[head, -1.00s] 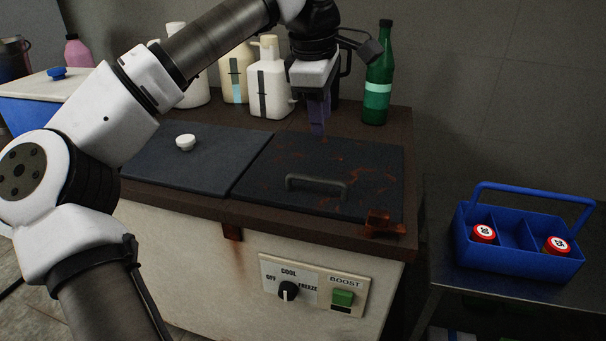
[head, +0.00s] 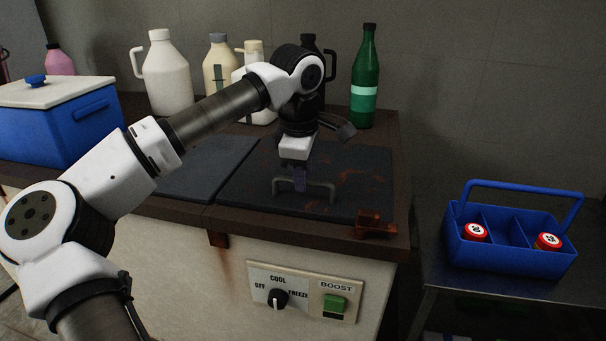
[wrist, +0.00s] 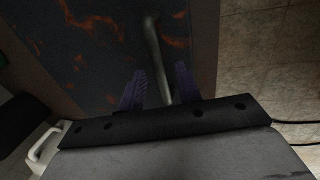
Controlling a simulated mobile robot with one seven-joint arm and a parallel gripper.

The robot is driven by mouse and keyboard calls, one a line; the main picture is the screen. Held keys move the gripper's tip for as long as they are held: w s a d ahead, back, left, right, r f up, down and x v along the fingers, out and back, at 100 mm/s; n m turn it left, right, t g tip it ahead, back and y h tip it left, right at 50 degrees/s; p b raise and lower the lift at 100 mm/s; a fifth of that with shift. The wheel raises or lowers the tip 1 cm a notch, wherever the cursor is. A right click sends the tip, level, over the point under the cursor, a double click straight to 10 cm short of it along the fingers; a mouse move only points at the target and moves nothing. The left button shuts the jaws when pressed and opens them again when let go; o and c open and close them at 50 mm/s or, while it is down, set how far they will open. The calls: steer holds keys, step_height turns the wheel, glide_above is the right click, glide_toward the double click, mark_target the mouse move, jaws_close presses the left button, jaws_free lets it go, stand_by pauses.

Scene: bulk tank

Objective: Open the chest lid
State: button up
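The chest lid (head: 350,165) is a dark, rust-stained panel on the right half of the chest top, lying flat and closed. A grey bar handle (head: 322,186) stands near its front edge. My gripper (head: 299,184) points down at the left part of this handle. In the wrist view, the purple fingers of my gripper (wrist: 160,90) are apart, one on each side of the handle (wrist: 153,50), with a gap showing on either side. The fingers hide part of the handle in the head view.
A second dark panel (head: 205,168) lies to the left. A rusty bracket (head: 375,222) sits at the chest's front right corner. Several jugs and a green bottle (head: 365,85) stand behind. A blue cooler (head: 60,130) is at the left and a blue caddy (head: 510,240) at the right.

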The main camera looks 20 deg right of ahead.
steer(key=shift+f, duration=0.15)
jaws_close()
stand_by(0.4)
